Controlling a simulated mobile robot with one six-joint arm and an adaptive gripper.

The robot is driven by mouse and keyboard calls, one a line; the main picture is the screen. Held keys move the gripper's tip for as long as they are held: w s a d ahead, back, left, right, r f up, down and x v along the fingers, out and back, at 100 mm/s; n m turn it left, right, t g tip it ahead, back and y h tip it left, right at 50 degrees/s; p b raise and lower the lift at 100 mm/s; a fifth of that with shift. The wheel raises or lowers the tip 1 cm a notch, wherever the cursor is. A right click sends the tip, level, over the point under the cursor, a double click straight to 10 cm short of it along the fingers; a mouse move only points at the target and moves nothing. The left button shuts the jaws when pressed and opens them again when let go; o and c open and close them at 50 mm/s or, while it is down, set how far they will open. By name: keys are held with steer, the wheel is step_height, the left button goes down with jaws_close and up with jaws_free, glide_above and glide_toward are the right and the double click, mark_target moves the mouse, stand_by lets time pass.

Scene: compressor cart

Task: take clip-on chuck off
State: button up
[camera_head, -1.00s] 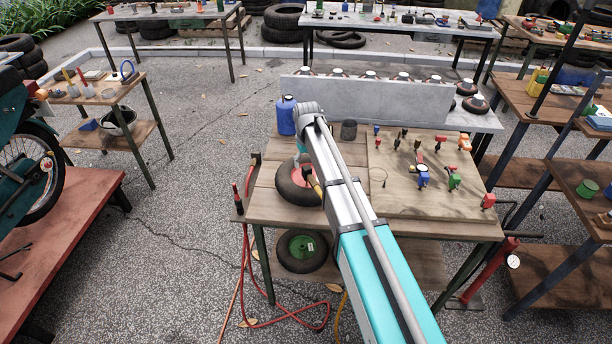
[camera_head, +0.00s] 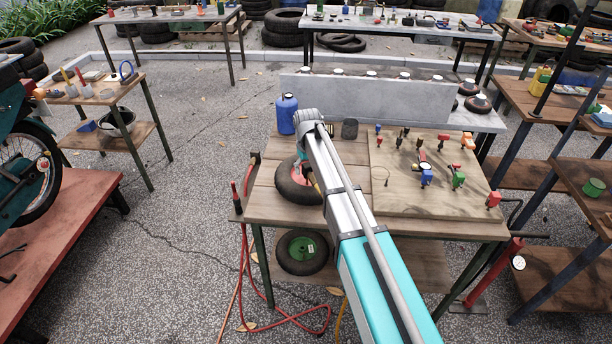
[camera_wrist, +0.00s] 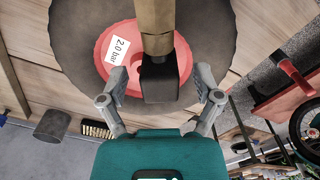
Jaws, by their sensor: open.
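The clip-on chuck appears in the wrist view as a brass barrel (camera_wrist: 154,22) with a black block (camera_wrist: 159,80) at its near end. It stands over a wheel with a black tyre (camera_wrist: 75,45) and a red rim (camera_wrist: 112,40) marked "2.0 bar". My gripper (camera_wrist: 162,84) is open, with one finger on each side of the black block and gaps visible between. The valve under the chuck is hidden. In the head view the wheel (camera_head: 291,190) lies on the wooden workbench (camera_head: 262,206), partly covered by my arm.
A blue container (camera_head: 286,114) and a dark grey cup (camera_head: 349,129) stand behind the wheel. A board (camera_head: 425,192) with several coloured fittings is at right. A green-rimmed wheel (camera_head: 302,252) lies on the lower shelf. A red hose (camera_head: 244,262) hangs at the left.

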steer(key=shift+f+b, duration=0.35)
steer(key=shift+f, duration=0.25)
jaws_close()
stand_by(0.5)
steer(key=shift+r, duration=0.1)
step_height(320, 180, up, 3)
steer(key=p, duration=0.2)
steer(key=shift+f+p, duration=0.2)
steer(key=shift+p, duration=0.2)
steer(key=s+d+r+p, duration=0.3)
steer(key=s+r+p, duration=0.7)
steer(key=s, duration=0.3)
steer(key=shift+s, duration=0.35)
